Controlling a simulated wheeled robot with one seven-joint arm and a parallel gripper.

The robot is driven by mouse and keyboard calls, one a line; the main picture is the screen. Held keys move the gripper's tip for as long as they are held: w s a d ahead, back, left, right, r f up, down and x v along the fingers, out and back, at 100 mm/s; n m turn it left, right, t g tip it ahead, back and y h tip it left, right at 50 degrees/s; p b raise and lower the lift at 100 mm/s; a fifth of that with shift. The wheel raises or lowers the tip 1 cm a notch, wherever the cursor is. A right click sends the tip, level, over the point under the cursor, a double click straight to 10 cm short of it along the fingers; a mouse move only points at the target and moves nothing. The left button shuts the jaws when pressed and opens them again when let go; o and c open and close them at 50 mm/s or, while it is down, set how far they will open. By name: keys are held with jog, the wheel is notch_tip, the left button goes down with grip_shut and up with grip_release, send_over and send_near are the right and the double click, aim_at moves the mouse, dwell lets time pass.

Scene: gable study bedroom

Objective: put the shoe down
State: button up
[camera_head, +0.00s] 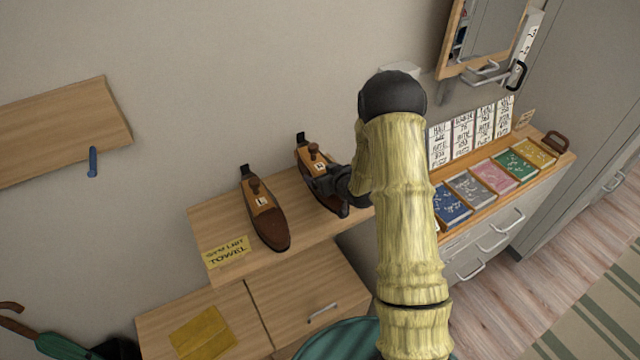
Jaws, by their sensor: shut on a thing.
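A brown shoe with a wooden shoe tree and knob (309,158) is at the right part of the wooden shelf (212,222). My gripper (325,184) is shut on this shoe, near its middle. My arm and gripper hide part of it. I cannot tell whether its sole touches the shelf or is slightly above it. A matching shoe (265,219), with a letter label on its tree, rests on the shelf to the left, apart from the held one. Both point toward the lower right.
A yellow note (226,252) lies at the shelf's front left. Below is a wooden cabinet (318,284) with a yellow cloth or paper (203,332). Right of my arm, a wooden tray holds several coloured boxes (492,177), with cards behind. A mirror (492,37) hangs above.

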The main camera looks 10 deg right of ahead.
jog(key=shift+f, duration=0.1)
jog(key=shift+a+f, duration=0.1)
jog(key=shift+f+p, duration=0.7)
jog(key=shift+f, duration=1.3)
jog(key=o, duration=1.2)
jog(key=shift+f, duration=0.15)
jog(key=shift+o, duration=0.2)
jog(key=shift+s, duration=0.15)
jog(key=b+v, duration=0.3)
jog(key=v, duration=0.9)
jog(key=shift+b, duration=0.4)
